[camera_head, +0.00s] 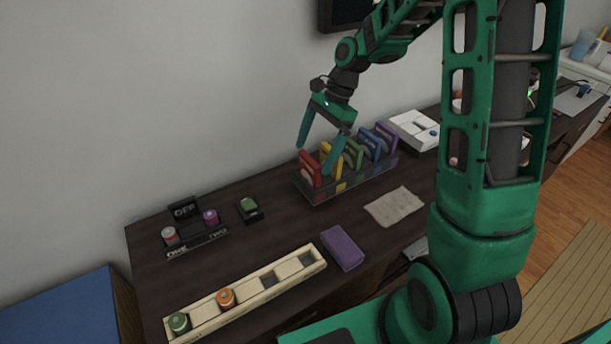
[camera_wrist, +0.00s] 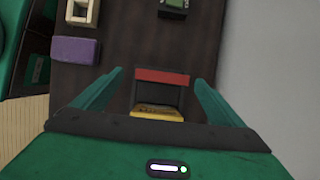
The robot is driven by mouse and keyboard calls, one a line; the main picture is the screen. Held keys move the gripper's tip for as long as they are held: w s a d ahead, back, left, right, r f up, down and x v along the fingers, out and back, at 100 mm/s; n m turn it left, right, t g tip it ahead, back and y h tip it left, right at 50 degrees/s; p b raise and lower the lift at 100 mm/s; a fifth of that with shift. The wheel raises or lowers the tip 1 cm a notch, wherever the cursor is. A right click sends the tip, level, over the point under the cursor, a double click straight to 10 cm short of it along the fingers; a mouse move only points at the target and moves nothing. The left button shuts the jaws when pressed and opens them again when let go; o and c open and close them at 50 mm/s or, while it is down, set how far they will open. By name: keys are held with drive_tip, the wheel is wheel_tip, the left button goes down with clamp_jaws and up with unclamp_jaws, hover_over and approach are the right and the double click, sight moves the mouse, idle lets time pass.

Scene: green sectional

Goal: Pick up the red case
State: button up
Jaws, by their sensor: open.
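The red case (camera_head: 309,170) stands upright in the leftmost place of a dark slotted rack (camera_head: 362,180). A yellow case (camera_head: 332,162) stands beside it, with green, blue and purple cases further right. My gripper (camera_head: 314,160) is open and empty, pointing down over the red end of the rack. In the wrist view, the top edge of the red case (camera_wrist: 162,76) lies across the space between my open fingertips (camera_wrist: 159,76). The yellow case (camera_wrist: 157,112) shows closer to the palm. I cannot tell whether the fingers touch the red case.
On the dark desk, a long cream tray (camera_head: 262,283) holds orange and green cylinders. A purple block (camera_head: 342,248), a beige cloth (camera_head: 395,206), a small green-topped device (camera_head: 249,209) and an OFF/ONE/TWO stand (camera_head: 197,246) lie around. The wall is close behind the rack.

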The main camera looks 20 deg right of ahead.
sight(311, 158)
drive_tip(key=shift+x, duration=1.9)
drive_tip(key=shift+w, duration=0.2)
drive_tip(key=c, duration=1.5)
drive_tip(key=shift+o, duration=0.2)
drive_tip(key=shift+r, duration=0.1)
